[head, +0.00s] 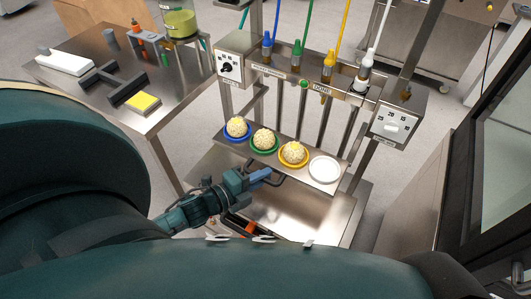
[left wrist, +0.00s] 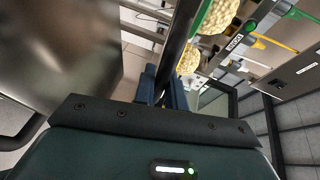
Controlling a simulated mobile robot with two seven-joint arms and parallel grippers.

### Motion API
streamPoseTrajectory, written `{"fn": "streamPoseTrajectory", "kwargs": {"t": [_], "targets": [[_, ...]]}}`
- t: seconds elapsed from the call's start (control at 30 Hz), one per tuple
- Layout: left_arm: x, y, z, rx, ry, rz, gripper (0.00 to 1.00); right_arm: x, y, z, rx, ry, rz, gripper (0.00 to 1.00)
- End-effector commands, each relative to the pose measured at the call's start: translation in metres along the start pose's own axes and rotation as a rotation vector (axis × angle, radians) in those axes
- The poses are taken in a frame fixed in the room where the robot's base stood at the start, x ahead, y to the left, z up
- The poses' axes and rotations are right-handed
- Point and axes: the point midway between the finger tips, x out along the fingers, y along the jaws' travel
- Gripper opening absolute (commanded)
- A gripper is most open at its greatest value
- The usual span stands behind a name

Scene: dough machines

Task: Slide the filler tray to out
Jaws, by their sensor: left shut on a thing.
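The filler tray (head: 258,154) is a steel shelf at the front of the filler stand. It carries a blue, a green and a yellow plate, each with a pale, lumpy dough ball, and an empty white plate at its right end. My left gripper (head: 268,175) is at the tray's near side, below the green and yellow plates. It is shut on the dark bar handle (head: 280,179). In the left wrist view the dark bar (left wrist: 180,40) runs up from between the fingers (left wrist: 162,90). My right gripper does not show.
Above the tray, blue, green, yellow and white nozzles (head: 329,62) hang from the stand. Dial boxes (head: 395,124) sit at its ends. A steel table (head: 75,76) with tools stands at the left. A dark-framed glass panel (head: 495,170) is at the right.

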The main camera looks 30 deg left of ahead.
Motion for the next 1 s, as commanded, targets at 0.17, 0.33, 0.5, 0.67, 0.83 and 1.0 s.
{"fn": "streamPoseTrajectory", "kwargs": {"t": [0.17,0.33,0.5,0.67,0.83,1.0], "targets": [[-0.0032,0.0025,-0.0019,-0.001,0.003,0.004,0.0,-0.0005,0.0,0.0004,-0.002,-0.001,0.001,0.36],[-0.0037,0.0033,-0.0025,-0.002,0.005,0.006,0.0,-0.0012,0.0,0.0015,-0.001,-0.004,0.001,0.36],[-0.0031,0.0028,-0.0022,-0.002,0.004,0.005,0.26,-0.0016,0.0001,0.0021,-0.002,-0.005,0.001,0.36],[-0.0025,0.0021,-0.0017,-0.002,0.003,0.004,0.34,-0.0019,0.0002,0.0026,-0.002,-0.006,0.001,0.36],[-0.0022,0.0018,-0.0015,-0.001,0.003,0.003,0.34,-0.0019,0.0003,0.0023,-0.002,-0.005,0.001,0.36],[-0.0037,0.0018,-0.0014,-0.002,0.002,0.003,0.34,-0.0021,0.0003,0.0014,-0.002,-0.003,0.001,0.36]]}}
